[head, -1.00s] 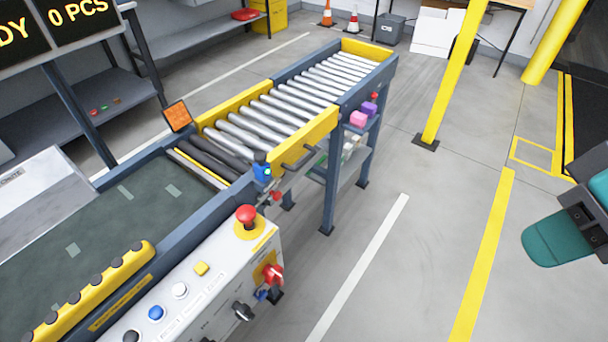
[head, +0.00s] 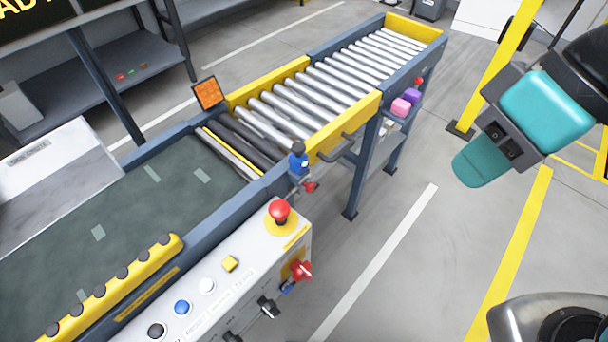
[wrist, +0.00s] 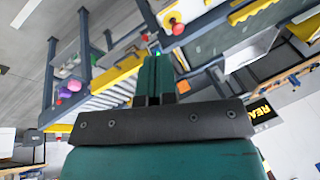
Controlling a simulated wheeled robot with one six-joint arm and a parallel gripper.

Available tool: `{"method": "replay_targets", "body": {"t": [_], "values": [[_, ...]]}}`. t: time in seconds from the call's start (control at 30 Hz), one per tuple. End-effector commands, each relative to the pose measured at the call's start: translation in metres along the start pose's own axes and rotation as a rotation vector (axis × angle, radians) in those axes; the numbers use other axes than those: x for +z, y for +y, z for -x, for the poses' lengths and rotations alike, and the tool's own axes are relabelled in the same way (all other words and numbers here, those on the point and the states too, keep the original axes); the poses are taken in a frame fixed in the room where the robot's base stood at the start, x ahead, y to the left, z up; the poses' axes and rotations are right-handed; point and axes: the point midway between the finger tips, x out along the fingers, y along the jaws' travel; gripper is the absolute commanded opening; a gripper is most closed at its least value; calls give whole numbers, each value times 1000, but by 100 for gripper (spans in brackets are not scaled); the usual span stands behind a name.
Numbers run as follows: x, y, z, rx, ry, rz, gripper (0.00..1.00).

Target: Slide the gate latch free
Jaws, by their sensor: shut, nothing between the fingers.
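The roller gate section (head: 345,127), with yellow side plates, carries a dark bar handle (head: 340,150) on its near side. At its near corner stands a small blue fitting (head: 298,160) with a lit spot, and a red knob (head: 311,186) beside it. I cannot tell for sure which of these parts is the latch. My gripper (head: 472,172), with teal fingers, is at the right, apart from the gate and touching nothing. In the wrist view my gripper (wrist: 156,62) shows its fingers together and empty. The yellow plate (wrist: 121,72) lies behind them.
The control panel has a red stop button (head: 280,211) and a red rotary switch (head: 300,271) near the gate's corner. A yellow post (head: 495,75) stands behind my gripper.

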Motion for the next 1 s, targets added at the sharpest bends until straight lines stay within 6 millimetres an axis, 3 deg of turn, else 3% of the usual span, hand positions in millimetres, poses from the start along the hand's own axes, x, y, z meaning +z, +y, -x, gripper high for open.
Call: {"method": "replay_targets", "body": {"t": [0.33, 0.47, 0.57, 0.67, 0.8, 1.0], "values": [[0, 0, -1, -2, 0, 0, 0], [-9, 8, -22, -39, 1, -1, 0], [-26, 20, -58, -117, 13, -5, 0], [-49, 40, -107, -236, 49, -21, 0], [-82, 77, -178, -421, 150, -79, 0], [-110, 136, -260, -627, 334, -218, 0]]}}
